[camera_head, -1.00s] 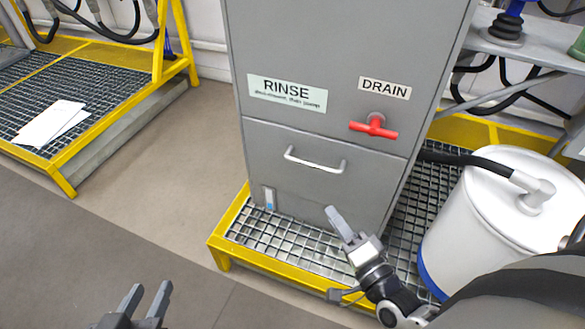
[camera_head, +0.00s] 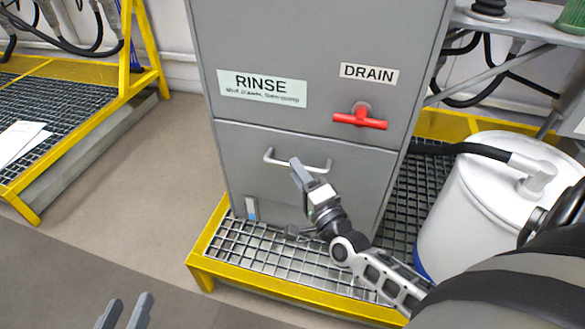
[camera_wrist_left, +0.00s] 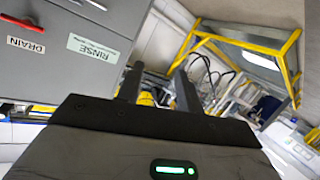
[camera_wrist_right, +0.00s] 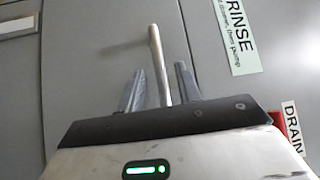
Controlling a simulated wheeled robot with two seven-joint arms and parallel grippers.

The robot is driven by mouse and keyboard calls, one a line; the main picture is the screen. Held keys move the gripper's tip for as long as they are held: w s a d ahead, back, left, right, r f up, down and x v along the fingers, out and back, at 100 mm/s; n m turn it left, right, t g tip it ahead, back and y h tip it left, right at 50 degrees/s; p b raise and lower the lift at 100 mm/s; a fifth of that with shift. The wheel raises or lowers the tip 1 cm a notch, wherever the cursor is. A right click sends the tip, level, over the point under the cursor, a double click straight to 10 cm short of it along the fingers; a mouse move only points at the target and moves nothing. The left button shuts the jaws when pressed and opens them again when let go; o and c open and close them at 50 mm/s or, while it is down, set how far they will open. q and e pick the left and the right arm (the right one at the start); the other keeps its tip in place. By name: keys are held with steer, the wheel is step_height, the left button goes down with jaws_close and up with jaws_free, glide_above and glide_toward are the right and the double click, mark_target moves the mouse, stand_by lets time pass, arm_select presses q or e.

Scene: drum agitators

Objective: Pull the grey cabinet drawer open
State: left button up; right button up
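The grey cabinet (camera_head: 325,60) has a lower drawer (camera_head: 270,185) that looks shut, with a light bar handle (camera_head: 285,163) across its upper part. My right gripper (camera_head: 299,172) is at the right half of this handle. In the right wrist view the handle (camera_wrist_right: 157,55) runs between the two spread fingers of my right gripper (camera_wrist_right: 160,85), with a gap visible on each side. My left gripper (camera_head: 125,313) is low at the left of the head view, away from the cabinet. Its fingers stand apart and empty in the left wrist view (camera_wrist_left: 158,85).
A red drain valve handle (camera_head: 360,117) sticks out above the drawer, to the right. A yellow-edged grating (camera_head: 290,262) lies under the cabinet. A white drum (camera_head: 480,220) stands to the right. The floor (camera_head: 150,190) left of the cabinet is clear.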

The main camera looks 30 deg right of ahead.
steer(key=shift+w+d+r, duration=0.1)
steer(key=shift+w, duration=1.25)
arm_select(q)
steer(key=shift+w+r, duration=0.1)
steer(key=shift+r, duration=0.15)
arm_select(e)
steer(key=shift+w+r, duration=0.1)
jaws_close()
arm_select(q)
steer(key=shift+r, duration=0.1)
